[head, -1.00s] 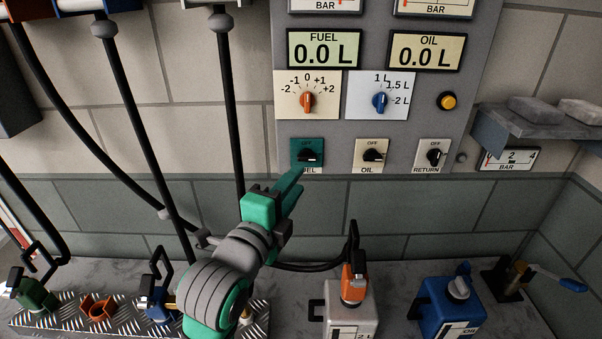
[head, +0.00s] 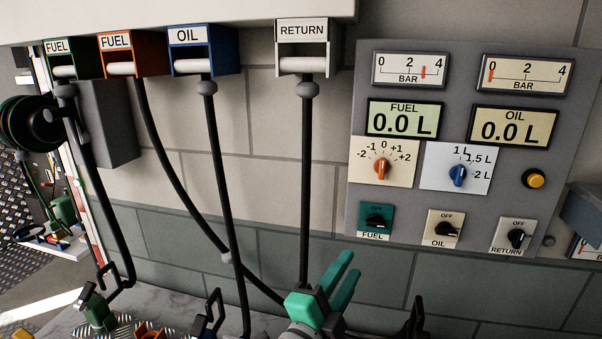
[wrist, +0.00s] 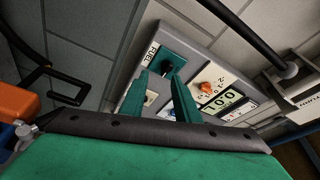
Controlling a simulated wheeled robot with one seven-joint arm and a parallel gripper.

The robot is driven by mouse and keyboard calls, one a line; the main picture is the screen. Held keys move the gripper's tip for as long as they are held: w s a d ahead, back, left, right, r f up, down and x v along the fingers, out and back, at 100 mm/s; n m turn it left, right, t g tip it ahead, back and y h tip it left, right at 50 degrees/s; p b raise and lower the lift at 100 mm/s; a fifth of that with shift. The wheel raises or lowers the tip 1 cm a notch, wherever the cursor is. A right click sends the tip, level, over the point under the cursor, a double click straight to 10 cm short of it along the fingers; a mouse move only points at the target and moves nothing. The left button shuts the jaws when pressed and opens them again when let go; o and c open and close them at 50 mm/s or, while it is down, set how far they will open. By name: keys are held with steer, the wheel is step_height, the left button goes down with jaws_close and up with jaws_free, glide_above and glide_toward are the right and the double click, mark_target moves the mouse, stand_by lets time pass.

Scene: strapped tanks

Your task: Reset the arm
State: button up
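My gripper (head: 350,263) is in the lower middle of the head view, below and left of the panel. Its two green fingers are apart with nothing between them. In the wrist view the fingers (wrist: 160,77) point towards the panel (wrist: 194,30). The green fuel switch (head: 376,219) is up and right of the fingertips in the head view, apart from them. It also shows just beyond the fingertips in the wrist view (wrist: 180,63). Most of my arm is below the head view's bottom edge.
The oil switch (head: 444,229) and return switch (head: 515,237) sit right of the fuel switch. The fuel display (head: 404,119) and oil display (head: 512,127) both read 0.0 L. Black hoses hang from labelled holders, the return holder (head: 302,47) among them; its hose hangs close to my gripper.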

steer(key=s+a+f+n+t+y, duration=0.1)
steer(key=s+a+f+n+y, duration=0.2)
steer(key=f+n, duration=0.45)
steer(key=s+a+f+n+y, duration=0.1)
steer(key=s+f+n+y, duration=0.3)
steer(key=f, duration=0.6)
steer(key=s+a+f+n+t+y, duration=0.1)
steer(key=s+a+f+n+y, duration=0.1)
steer(key=s+f+n, duration=0.55)
steer(key=s+a+f+g+y, duration=0.1)
steer(key=s+f, duration=0.4)
steer(key=s, duration=0.6)
steer(key=s+a+f+n+g, duration=0.1)
steer(key=s+a+f, duration=0.2)
steer(key=s, duration=0.8)
steer(key=shift+f+n+g+y, duration=0.3)
steer(key=shift+f+y, duration=0.1)
steer(key=shift+f, duration=0.5)
